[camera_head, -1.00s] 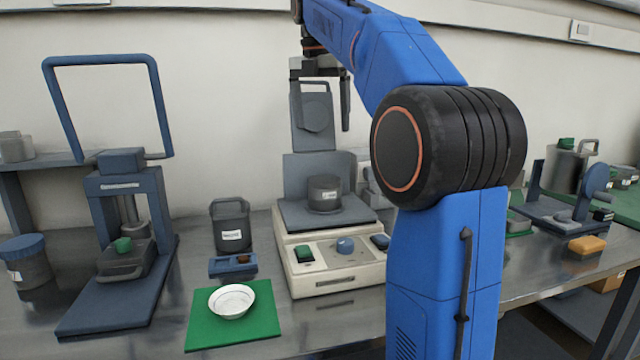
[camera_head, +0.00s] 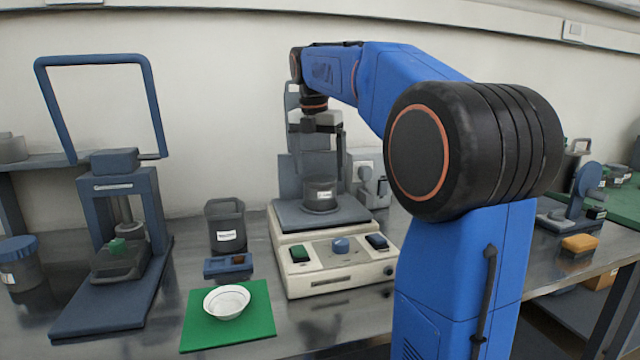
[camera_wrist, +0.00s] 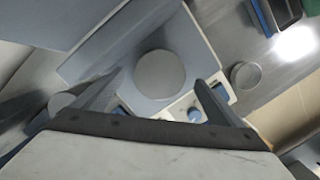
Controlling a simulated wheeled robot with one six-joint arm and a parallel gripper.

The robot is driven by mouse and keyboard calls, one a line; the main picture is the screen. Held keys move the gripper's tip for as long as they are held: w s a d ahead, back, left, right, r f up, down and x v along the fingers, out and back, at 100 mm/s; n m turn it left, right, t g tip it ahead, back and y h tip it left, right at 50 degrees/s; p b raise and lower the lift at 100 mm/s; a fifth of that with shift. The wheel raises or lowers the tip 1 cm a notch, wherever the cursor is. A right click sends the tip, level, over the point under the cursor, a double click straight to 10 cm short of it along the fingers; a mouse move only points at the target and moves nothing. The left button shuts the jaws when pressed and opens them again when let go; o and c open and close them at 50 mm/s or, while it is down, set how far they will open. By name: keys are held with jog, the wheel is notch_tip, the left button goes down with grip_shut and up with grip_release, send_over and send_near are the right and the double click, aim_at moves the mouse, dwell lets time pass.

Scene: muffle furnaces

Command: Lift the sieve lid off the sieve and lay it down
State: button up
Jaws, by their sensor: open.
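The sieve (camera_head: 320,199) is a dark grey labelled cylinder standing upright on the plate of the cream sieve shaker (camera_head: 325,282). Its flat round top, which looks like the sieve lid (camera_head: 320,183), also shows as a plain grey disc in the wrist view (camera_wrist: 160,76). My gripper (camera_head: 320,165) is above the sieve, pointing down, with its fingers apart and nothing between them. In the wrist view my gripper (camera_wrist: 165,80) has one finger on either side of the disc's outline. I cannot tell the exact height gap.
A green mat (camera_head: 258,322) with a white bowl (camera_head: 227,302) lies at front left. A dark labelled container (camera_head: 226,232) stands left of the shaker, behind a small blue holder (camera_head: 228,267). A blue press (camera_head: 128,230) stands further left. Bare bench shows between the press and mat.

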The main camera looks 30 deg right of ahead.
aim_at(320, 179)
jog(key=shift+d+f, duration=0.15)
jog(key=shift+f, duration=0.8)
jog(key=c, duration=1.1)
jog(key=shift+c, duration=0.2)
notch_tip(320, 179, up, 18)
